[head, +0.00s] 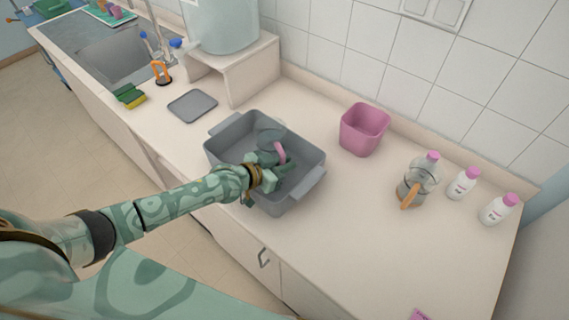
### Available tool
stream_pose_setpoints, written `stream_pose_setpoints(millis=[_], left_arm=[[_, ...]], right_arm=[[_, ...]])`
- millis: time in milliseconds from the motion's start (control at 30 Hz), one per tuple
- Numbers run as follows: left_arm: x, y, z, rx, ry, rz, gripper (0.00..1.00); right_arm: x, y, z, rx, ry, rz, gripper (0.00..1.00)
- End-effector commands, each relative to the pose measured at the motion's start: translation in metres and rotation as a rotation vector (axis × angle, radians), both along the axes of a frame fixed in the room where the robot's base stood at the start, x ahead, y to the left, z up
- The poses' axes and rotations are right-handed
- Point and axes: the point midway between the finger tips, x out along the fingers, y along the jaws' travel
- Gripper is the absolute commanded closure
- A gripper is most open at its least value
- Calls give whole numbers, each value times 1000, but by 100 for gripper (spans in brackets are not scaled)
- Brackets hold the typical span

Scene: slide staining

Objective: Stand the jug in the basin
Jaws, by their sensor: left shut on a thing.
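The grey basin (309,186) sits on the counter in the middle of the head view. A greyish see-through jug (269,135) with a pink handle (281,151) is inside the basin's outline, near its back wall. My left gripper (274,168) reaches over the basin's front left side and is shut on the jug at its handle. The gripper hides the jug's lower part. I cannot tell whether the jug touches the basin's floor or how upright it is. My right gripper is out of view.
A pink bin (364,129), a glass jug with an orange handle (416,181) and white bottles with pink caps (463,184) stand to the right. A grey flat tray (192,106) and a water tank on a stand (247,68) are behind left. The front right counter is mostly clear.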

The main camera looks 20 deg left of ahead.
Motion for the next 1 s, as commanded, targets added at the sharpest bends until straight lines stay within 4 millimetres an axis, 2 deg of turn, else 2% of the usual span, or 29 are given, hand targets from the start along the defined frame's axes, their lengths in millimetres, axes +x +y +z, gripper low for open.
stream_pose_setpoints(millis=[167, 200, 267, 533, 667, 1000], left_arm=[[-2, 0, -6, 3, 5, -1, 100], [-3, 0, -7, 4, 9, -1, 80], [-3, 0, -8, 4, 10, -1, 64], [-5, 0, -10, 7, 16, -3, 64], [-5, 0, 3, 7, 17, -3, 64], [-66, 38, 36, 5, 11, -1, 64]], right_arm=[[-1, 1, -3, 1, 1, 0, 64], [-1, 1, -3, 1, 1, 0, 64], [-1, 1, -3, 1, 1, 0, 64], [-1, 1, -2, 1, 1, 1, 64], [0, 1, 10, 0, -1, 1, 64], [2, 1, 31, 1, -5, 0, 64]])
